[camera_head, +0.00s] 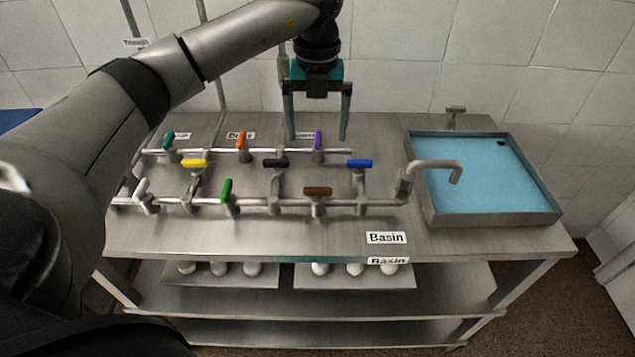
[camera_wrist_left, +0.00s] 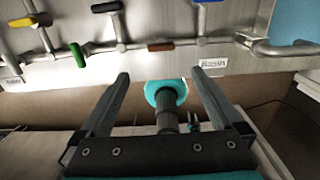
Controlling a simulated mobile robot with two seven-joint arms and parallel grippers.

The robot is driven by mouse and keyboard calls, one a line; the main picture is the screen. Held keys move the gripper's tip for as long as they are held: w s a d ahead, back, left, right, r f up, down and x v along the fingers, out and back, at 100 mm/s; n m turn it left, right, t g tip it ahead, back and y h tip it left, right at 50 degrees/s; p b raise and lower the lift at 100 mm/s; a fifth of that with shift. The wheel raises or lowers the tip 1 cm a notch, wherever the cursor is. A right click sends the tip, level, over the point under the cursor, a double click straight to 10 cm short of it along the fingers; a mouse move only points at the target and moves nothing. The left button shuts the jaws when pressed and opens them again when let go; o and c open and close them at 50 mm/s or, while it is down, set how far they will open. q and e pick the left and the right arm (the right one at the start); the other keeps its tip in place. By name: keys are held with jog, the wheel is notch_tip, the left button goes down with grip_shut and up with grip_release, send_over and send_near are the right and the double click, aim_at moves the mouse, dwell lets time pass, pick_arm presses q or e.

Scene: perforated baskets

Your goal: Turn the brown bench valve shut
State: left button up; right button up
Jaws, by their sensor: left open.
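The brown valve handle (camera_head: 317,191) sits on the front pipe of the steel bench, left of the curved spout. It lies crosswise, in line with the pipe. It also shows in the left wrist view (camera_wrist_left: 160,47), just beyond and between my fingertips. My left gripper (camera_head: 318,138) points down above the back of the bench, behind the brown handle in the head view. Its two fingers are wide apart with nothing between them, and it is apart from the brown handle. My right gripper is not seen.
Close by stand the black (camera_head: 275,163), blue (camera_head: 359,163), purple (camera_head: 318,140) and green (camera_head: 227,190) handles, with several others further left. A spout (camera_head: 435,165) curves over the blue-filled basin (camera_head: 490,220) at the right.

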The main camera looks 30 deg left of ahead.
aim_at(318, 188)
pick_arm(q)
notch_tip(318, 188, down, 15)
jog(key=shift+d+r+b, duration=0.1)
jog(key=shift+r+b, duration=0.1)
jog(key=shift+b, duration=0.15)
jog(key=c, duration=1.2)
